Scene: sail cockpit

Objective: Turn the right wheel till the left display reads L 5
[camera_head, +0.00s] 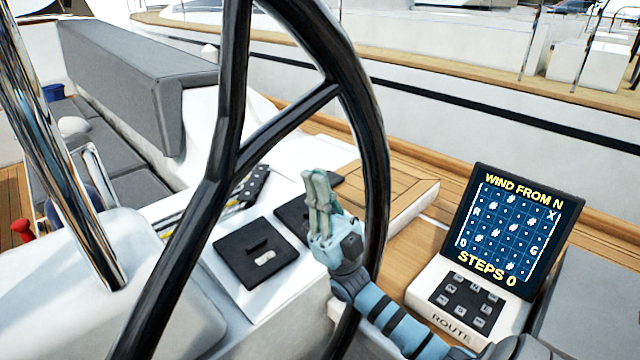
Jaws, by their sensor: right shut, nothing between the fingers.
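A large dark steering wheel (372,130) with spokes fills the middle of the head view; its left and lower parts run out of frame. My right gripper (318,185) is shut and empty, fingers pointing up, inside the rim's right side. My blue right forearm crosses in front of the rim's lower right part; I cannot tell whether it touches. No display reading L and a number is in view. My left gripper is not in view.
A screen (514,230) at right reads WIND FROM N and STEPS 0 over a grid. Below it is a keypad (467,303) marked ROUTE. Black switch panels (256,253) sit on the white console behind the wheel. A chrome pole (60,140) stands left.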

